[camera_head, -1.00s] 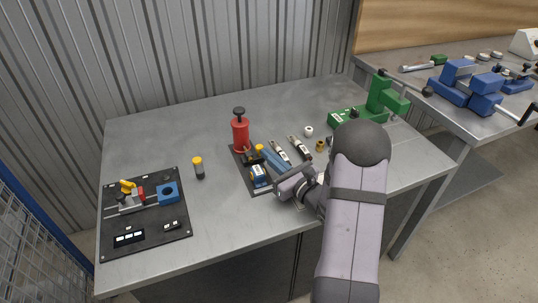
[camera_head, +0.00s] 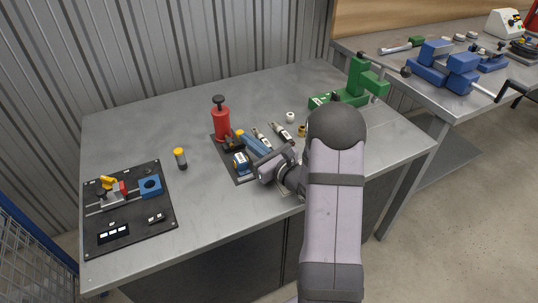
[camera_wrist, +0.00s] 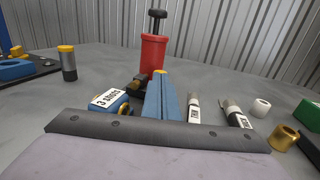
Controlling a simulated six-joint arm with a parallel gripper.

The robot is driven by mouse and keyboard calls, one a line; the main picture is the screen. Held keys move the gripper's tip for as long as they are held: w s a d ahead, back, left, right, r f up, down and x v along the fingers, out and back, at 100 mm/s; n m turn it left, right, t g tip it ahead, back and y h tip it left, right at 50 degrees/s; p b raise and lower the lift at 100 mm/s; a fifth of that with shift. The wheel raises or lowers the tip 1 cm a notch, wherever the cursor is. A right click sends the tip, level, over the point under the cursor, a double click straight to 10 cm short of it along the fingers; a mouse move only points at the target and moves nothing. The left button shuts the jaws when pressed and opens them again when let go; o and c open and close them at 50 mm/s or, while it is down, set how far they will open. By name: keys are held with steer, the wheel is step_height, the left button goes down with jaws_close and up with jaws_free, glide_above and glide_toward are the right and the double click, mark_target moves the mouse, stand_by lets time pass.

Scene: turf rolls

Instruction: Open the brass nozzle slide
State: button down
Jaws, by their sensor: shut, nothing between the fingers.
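A red pump-like cylinder (camera_head: 221,124) with a black knob stands upright on a black mat (camera_head: 219,143). It also shows in the wrist view (camera_wrist: 154,54). At its foot is a small dark block with a brass-coloured part (camera_wrist: 140,82); I cannot tell surely whether this is the nozzle slide, or its position. A blue bar (camera_wrist: 160,100) with a yellow end lies beside it. A blue block (camera_head: 241,164) with a white label sits at the mat's near side. My gripper (camera_head: 268,173) is shut and empty, close by the near right side of these parts.
Two labelled grey cylinders (camera_head: 282,132), a brass ring (camera_head: 302,131) and a white ring (camera_head: 290,117) lie to the right. A green press (camera_head: 356,86) stands behind them. A yellow-capped cylinder (camera_head: 180,158) and a black fixture board (camera_head: 128,234) are at left.

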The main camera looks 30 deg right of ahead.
steer(key=b+v, duration=0.2)
steer(key=v, duration=2.2)
